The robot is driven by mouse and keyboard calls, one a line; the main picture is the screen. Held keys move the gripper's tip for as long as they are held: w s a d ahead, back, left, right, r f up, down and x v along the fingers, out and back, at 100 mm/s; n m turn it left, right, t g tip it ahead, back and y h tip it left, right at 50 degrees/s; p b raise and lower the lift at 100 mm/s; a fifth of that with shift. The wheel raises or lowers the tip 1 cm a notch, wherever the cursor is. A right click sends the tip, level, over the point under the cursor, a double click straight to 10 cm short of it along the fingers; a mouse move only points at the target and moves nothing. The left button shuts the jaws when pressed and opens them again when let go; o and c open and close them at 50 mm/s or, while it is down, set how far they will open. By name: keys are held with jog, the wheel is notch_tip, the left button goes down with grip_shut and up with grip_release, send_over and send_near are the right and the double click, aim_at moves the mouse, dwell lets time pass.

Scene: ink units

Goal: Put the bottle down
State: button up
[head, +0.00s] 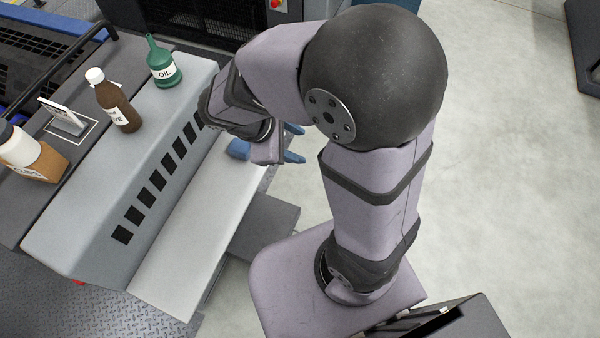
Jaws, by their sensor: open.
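A brown bottle (119,108) with a white cap and a pale label stands upright on the dark top of the machine at the left. A green bottle (163,68) labelled OIL, with a narrow spout, stands upright behind it to the right. My gripper (294,143) is right of both bottles, past the machine's pale ledge, and apart from them. Its blue fingertips show spread apart, with nothing seen between them. My wrist and forearm hide much of the gripper. A blue patch (238,148) shows left of it; I cannot tell what it is.
A small stand with a white card (62,115) sits in a white outline left of the brown bottle. A white and tan container (32,155) is at the left edge. The grey sloped panel (80,215) and pale ledge (185,255) are clear. Open floor lies right.

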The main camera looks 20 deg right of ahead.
jog(key=s+a+f+m+g+y, duration=0.1)
jog(key=s+m+y, duration=0.5)
jog(key=m, duration=0.6)
jog(key=shift+s+a+f+m, duration=0.2)
jog(key=shift+s+f+m, duration=0.2)
jog(key=shift+f, duration=0.45)
